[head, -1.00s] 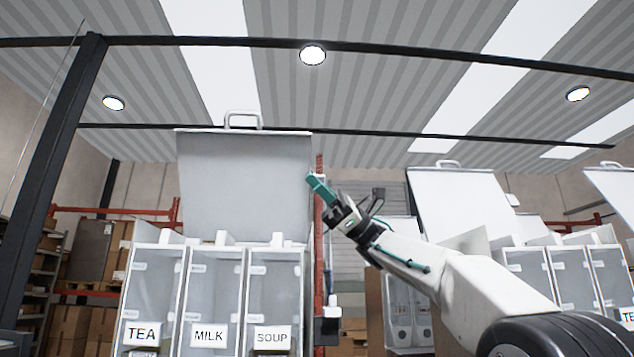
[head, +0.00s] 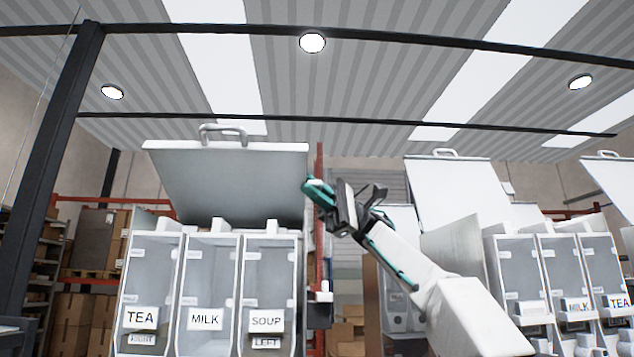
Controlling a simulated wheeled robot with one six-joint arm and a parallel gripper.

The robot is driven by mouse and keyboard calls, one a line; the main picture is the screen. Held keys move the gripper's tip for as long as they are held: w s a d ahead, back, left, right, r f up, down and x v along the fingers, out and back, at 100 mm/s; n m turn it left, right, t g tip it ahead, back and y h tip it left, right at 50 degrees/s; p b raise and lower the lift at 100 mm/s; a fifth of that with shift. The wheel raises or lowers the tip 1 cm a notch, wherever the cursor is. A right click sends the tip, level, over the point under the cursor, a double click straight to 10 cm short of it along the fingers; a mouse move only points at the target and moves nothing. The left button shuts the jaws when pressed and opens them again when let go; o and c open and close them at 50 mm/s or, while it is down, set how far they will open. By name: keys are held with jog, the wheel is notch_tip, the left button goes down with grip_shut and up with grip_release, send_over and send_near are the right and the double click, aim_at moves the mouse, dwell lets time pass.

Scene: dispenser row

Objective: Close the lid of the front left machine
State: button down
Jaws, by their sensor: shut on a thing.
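The front left machine (head: 209,240) has clear-fronted compartments labelled TEA, MILK and SOUP. Its large grey lid (head: 228,180) is raised and leans forward over the compartments, with a handle (head: 223,131) on its upper edge. My gripper (head: 311,187), with teal fingers, is at the lid's right edge and shut on it. The exact contact between the fingertips and the edge is hard to make out.
More machines stand to the right, one with its white lid (head: 455,198) standing up behind its compartments (head: 565,275). A dark post (head: 55,150) rises at the left. Shelves with boxes (head: 85,255) are behind.

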jog(key=shift+s+f+n+t+h, duration=0.2)
jog(key=shift+f+n+h, duration=0.25)
jog(key=shift+f, duration=0.25)
jog(key=shift+s+f+n+t+h, duration=0.2)
jog(key=shift+f+n+h, duration=0.15)
jog(key=shift+f+n, duration=0.25)
jog(key=shift+s+f+n+t+h, duration=0.2)
jog(key=shift+f+n+h, duration=0.25)
jog(key=shift+f, duration=0.3)
jog(key=c, duration=1.5)
grip_release()
jog(key=shift+o, duration=0.2)
